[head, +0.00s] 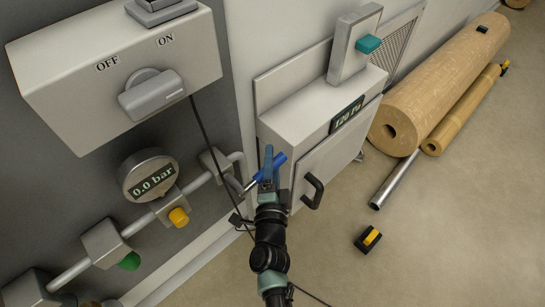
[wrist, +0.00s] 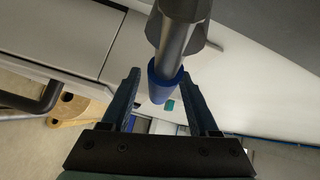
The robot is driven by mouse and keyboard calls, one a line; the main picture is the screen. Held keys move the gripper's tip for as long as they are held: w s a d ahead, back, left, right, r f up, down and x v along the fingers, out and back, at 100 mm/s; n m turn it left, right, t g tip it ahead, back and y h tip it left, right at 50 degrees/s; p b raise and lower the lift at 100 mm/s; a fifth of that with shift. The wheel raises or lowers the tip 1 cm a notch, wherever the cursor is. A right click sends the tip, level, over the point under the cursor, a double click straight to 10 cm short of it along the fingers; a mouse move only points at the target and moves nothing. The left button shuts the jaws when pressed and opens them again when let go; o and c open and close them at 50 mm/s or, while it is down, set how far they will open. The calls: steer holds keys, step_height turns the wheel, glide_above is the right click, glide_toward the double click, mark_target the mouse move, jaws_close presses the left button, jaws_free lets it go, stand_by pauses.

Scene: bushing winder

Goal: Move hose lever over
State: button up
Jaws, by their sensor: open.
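The hose lever is a grey metal rod with a blue end. In the head view its blue end (head: 277,165) shows beside my gripper (head: 268,156), close to the pipe's right end. In the wrist view the hose lever (wrist: 174,40) comes down from the top, and its blue tip lies between the two open fingers of my gripper (wrist: 161,78). A gap shows on each side of the tip, so the fingers do not appear to grip it. My gripper partly hides the lever in the head view.
A pipe with a gauge reading 0.0 bar (head: 151,179), a yellow knob (head: 178,217) and a green knob (head: 129,261) runs along the left wall. An OFF/ON switch (head: 152,94) is above. A cabinet with a black handle (head: 313,190) stands close right of my gripper.

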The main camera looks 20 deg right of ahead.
steer(key=shift+b+x, duration=0.3)
steer(key=shift+x, duration=0.95)
jaws_close()
stand_by(0.5)
